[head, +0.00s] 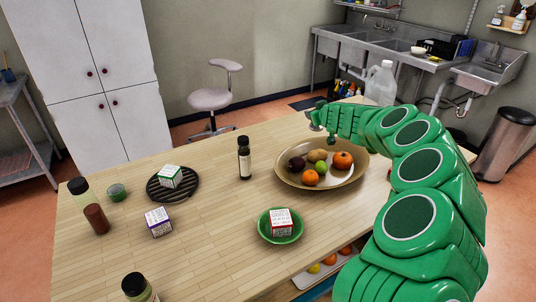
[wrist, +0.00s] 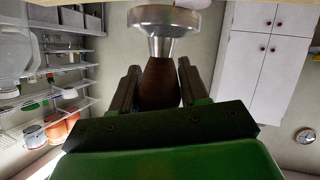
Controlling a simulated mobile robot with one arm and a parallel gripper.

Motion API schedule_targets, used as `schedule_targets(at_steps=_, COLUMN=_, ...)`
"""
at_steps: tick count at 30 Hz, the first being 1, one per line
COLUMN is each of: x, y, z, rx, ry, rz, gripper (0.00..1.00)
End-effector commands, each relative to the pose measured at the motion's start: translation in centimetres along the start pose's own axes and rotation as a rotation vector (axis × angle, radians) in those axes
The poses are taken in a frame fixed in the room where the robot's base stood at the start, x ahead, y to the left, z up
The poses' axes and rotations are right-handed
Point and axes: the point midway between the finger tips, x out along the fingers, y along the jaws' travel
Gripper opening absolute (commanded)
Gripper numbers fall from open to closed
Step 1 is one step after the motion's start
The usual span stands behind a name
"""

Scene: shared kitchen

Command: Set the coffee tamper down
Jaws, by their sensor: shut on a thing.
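The coffee tamper has a wide silver metal base and a dark brown wooden handle; it fills the upper middle of the wrist view (wrist: 164,24). My gripper (wrist: 159,82) is shut on its handle, one finger on each side. In the head view my gripper (head: 322,112) is beyond the fruit bowl, near the far edge of the wooden table (head: 215,215). Only a small grey part of the tamper (head: 315,122) shows there. I cannot tell whether its base touches the table.
A wide bowl of fruit (head: 284,176) lies just in front of my gripper. A clear jug (head: 381,84) stands to its right. A dark bottle (head: 244,158), a green bowl (head: 264,231) with a carton, and a black trivet (head: 156,190) are nearer. The table left of my gripper is clear.

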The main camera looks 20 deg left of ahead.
Motion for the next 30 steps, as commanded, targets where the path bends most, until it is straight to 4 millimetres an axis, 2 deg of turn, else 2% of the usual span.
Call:
schedule_targets(at_steps=18, x=-2.5, y=1.8, z=1.9, rx=0.046, ry=-0.028, rz=0.113, gripper=0.03)
schedule_targets(at_steps=30, x=-5.4, y=3.1, z=3.1, rx=0.091, ry=-0.059, rz=0.219, gripper=0.03)
